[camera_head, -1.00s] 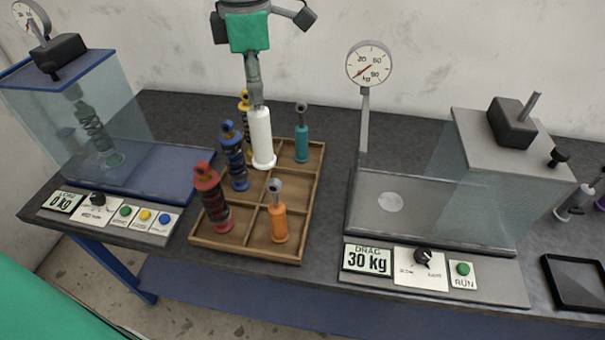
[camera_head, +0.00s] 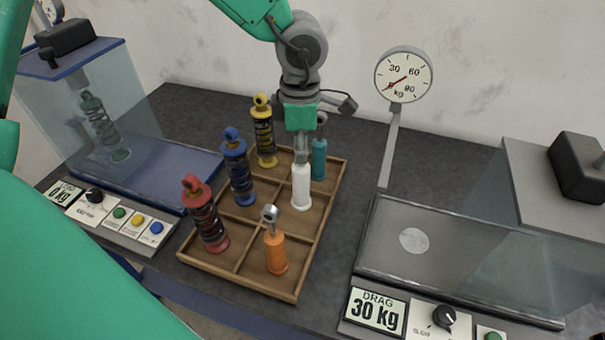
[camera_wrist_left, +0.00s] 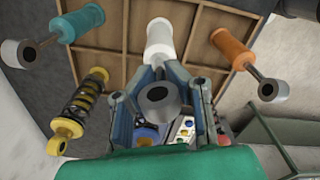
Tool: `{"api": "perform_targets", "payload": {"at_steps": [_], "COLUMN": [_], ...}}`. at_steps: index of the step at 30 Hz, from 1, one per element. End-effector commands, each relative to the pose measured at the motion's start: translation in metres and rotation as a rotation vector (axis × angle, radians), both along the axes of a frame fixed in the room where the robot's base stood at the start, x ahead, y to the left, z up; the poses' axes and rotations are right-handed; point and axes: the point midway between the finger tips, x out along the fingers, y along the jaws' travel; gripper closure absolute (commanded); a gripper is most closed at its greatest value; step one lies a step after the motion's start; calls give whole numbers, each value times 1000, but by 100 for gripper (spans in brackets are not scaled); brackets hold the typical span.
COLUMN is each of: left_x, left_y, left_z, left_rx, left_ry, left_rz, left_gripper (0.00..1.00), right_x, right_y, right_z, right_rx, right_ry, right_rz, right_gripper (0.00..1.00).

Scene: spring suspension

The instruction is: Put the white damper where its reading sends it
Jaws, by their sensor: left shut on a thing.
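The white damper (camera_head: 301,188) is upright at the middle right compartment of the wooden tray (camera_head: 328,215); I cannot tell whether its base touches the floor of it. My left gripper (camera_head: 302,155) points down from above and is shut on the damper's upper rod end. In the left wrist view the white body (camera_wrist_left: 159,40) shows beyond the fingers (camera_wrist_left: 158,95), with its grey eye between them. The drag display (camera_head: 376,311) reads 30 kg. The round dial (camera_head: 404,75) has its red needle near the low end. My right gripper is out of view.
Teal (camera_head: 319,158), orange (camera_head: 276,250), yellow (camera_head: 264,130), blue (camera_head: 239,168) and red (camera_head: 206,215) pieces stand close around in the tray. A clear-walled drag tester (camera_head: 460,265) is at right. A blue-based spring tester (camera_head: 180,175) at left holds a dark green spring.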

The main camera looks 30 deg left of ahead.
Motion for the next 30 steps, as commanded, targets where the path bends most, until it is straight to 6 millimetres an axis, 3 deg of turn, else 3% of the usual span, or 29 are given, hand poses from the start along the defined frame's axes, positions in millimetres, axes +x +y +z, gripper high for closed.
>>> {"api": "perform_targets", "payload": {"at_steps": [12,23,24,25,30], "left_x": [1,1,0,0,0], "left_y": [1,-1,0,0,1], "left_z": [-46,-49,-49,-49,-49], "left_rx": [-1,-1,0,-1,-2], "left_ry": [-1,-1,0,-1,0], "left_rz": [-1,0,0,0,0], "left_gripper": [100,100,75,68,68], "right_x": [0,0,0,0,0], "right_y": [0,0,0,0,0], "right_z": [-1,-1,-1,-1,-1], "right_rx": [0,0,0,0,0], "right_ry": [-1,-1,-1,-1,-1], "right_rz": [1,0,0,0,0], "right_gripper": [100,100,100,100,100]}}
